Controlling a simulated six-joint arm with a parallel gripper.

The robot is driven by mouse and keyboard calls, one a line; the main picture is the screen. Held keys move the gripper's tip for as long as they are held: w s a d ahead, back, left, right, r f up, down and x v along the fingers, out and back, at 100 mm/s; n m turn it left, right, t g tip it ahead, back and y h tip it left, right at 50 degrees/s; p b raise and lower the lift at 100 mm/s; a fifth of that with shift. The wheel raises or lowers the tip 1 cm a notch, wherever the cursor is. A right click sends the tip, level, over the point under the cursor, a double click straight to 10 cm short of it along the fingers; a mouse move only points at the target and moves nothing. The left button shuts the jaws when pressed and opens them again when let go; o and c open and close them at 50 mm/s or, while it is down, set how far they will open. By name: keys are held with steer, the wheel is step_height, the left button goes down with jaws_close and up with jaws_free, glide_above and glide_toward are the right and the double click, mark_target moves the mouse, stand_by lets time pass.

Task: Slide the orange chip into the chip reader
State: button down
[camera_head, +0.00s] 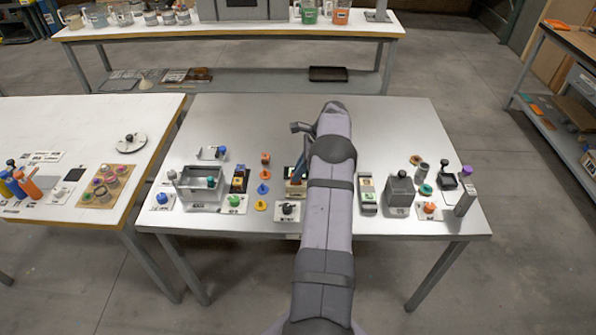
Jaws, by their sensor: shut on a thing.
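My gripper (298,171) is small in view and partly covered by my arm. It is low over a small beige device with a dark screen (296,188), near the middle of the front table. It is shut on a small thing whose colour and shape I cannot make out. This device may be the chip reader, but no label can be read. I cannot tell which is the task's orange chip.
A grey open bin (203,196) and a green knob (234,201) stand to the left. A black knob on a white plate (288,209) is in front of the device. A grey block (399,191) and a grey post (466,204) stand right. The table's back is mostly clear.

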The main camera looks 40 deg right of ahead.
steer(key=shift+f+b, duration=0.55)
steer(key=shift+f, duration=0.4)
steer(key=c, duration=1.7)
jaws_free()
steer(key=shift+o, duration=0.2)
steer(key=shift+r, duration=0.1)
